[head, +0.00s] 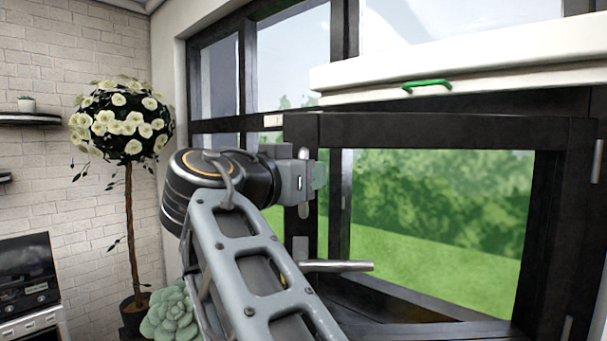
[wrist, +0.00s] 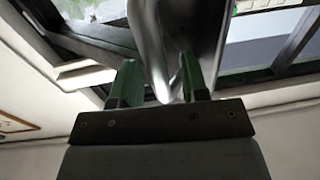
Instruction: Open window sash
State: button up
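The window sash (head: 430,131) is a black frame around glass, at the right in the head view. It looks ajar, at an angle to the fixed frame, with hinges on its right side. Its silver lever handle (head: 340,266) points horizontally to the right at the sash's left side. My gripper (head: 320,175) is in front of the left stile, above the lever in the picture. In the wrist view, its two green fingers (wrist: 160,85) stand apart. Shiny metal (wrist: 150,45), probably the handle, shows between and beyond them; I cannot tell whether they touch it.
A white panel with a green handle (head: 427,86) juts out above the sash. At the left are a potted flower tree (head: 122,125), a green succulent (head: 170,315), a wall shelf (head: 30,118) and a dark appliance (head: 28,275). My arm covers the lower middle.

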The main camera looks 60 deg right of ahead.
jog(key=shift+a, duration=0.15)
jog(key=a+b, duration=0.4)
jog(key=a, duration=0.9)
jog(key=shift+w+a+b, duration=0.15)
jog(key=shift+a+b, duration=0.15)
jog(key=shift+b, duration=0.1)
dwell(0.4)
